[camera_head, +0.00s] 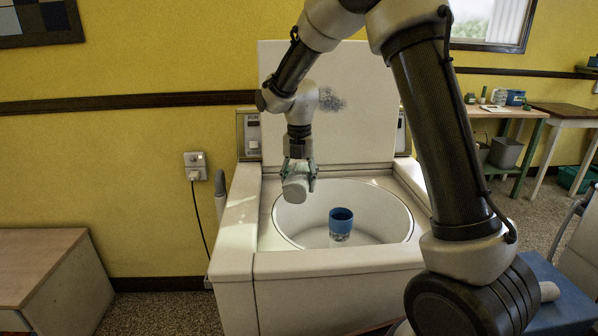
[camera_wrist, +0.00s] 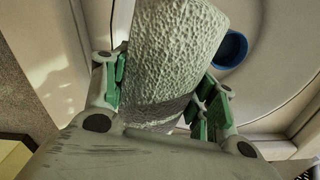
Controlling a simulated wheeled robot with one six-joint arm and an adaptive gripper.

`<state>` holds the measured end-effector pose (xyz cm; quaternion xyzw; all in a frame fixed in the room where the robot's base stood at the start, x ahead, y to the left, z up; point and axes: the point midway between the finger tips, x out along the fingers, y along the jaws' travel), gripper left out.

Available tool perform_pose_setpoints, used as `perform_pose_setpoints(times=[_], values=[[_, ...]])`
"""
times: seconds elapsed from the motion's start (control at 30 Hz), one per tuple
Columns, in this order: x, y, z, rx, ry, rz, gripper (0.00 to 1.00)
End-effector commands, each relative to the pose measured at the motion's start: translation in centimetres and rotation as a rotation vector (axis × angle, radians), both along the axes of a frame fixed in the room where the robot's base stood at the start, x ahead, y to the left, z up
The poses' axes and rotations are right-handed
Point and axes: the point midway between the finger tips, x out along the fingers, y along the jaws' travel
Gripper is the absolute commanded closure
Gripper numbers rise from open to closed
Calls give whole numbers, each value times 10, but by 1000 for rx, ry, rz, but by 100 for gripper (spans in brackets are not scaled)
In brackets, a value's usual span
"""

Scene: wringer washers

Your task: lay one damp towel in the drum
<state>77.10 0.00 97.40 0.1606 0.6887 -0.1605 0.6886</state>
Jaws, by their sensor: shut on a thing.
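My gripper (camera_head: 299,182) is shut on a rolled, pale grey-green towel (camera_head: 295,189), held above the left side of the open drum (camera_head: 380,222). In the wrist view the towel (camera_wrist: 178,50) shows a bumpy weave and a darker band, with the green finger pads (camera_wrist: 160,95) on both sides of it. The white washer (camera_head: 330,265) has its lid (camera_head: 360,125) raised behind the drum. A blue-topped agitator post (camera_head: 341,222) stands in the middle of the drum, to the right of the towel; its blue top also shows in the wrist view (camera_wrist: 231,50).
A wooden cabinet (camera_head: 40,265) stands at the left. A wall socket (camera_head: 196,166) with a plug and cord is beside the washer. A blue surface (camera_head: 560,290) with a pale roll (camera_head: 549,291) is at the lower right. A green-legged table (camera_head: 510,113) stands farther back.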

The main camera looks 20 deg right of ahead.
Motion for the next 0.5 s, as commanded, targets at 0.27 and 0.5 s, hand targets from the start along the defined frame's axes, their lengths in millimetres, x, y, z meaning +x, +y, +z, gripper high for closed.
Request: perform_pose_setpoints(times=[0.27, 0.5], values=[[0, 0, -34, 0, 1, 0, 95], [0, 0, -62, -1, 0, 0, 95]])
